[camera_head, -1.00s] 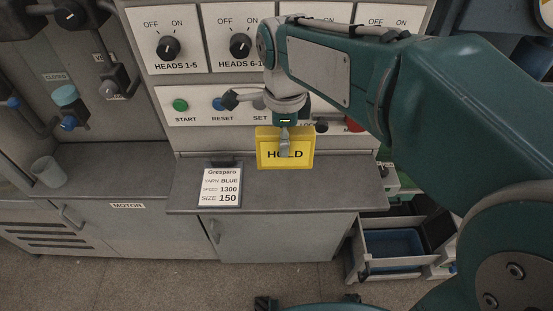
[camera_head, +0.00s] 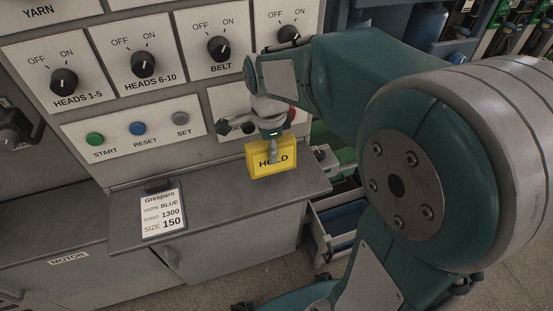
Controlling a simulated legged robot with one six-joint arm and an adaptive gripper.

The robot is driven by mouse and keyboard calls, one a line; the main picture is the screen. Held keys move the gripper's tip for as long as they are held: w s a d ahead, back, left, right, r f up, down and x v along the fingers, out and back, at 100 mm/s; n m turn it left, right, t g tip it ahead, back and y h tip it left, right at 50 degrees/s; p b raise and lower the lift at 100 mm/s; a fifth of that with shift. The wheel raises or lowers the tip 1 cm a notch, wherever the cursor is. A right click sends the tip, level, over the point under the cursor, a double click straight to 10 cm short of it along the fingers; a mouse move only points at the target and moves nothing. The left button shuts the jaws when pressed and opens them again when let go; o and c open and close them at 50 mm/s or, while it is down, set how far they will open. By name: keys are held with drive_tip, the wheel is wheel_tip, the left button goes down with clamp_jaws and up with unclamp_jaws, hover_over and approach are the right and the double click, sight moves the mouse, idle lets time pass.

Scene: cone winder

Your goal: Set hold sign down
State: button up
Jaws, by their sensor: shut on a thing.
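The hold sign (camera_head: 287,163) is a small yellow block with the dark word HOLD on its front. My gripper (camera_head: 272,153) is shut on it from above, and its fingers cover part of the lettering. The sign is upright with a slight tilt in the picture, over the right part of the grey ledge (camera_head: 218,210). I cannot tell whether its lower edge touches the ledge.
Behind are START (camera_head: 95,139), RESET and SET buttons and several knobs. An open drawer (camera_head: 335,225) sits below right. The ledge between card and sign is clear.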

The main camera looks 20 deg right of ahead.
drive_tip(key=shift+w+d+f, duration=0.1)
drive_tip(key=shift+d+f, duration=0.5)
drive_tip(key=shift+f, duration=0.1)
drive_tip(key=shift+d+f, duration=0.15)
drive_tip(key=shift+f, duration=0.85)
drive_tip(key=shift+d+f, duration=0.15)
drive_tip(key=shift+f, duration=0.8)
drive_tip(key=o, duration=1.2)
drive_tip(key=shift+c, duration=0.2)
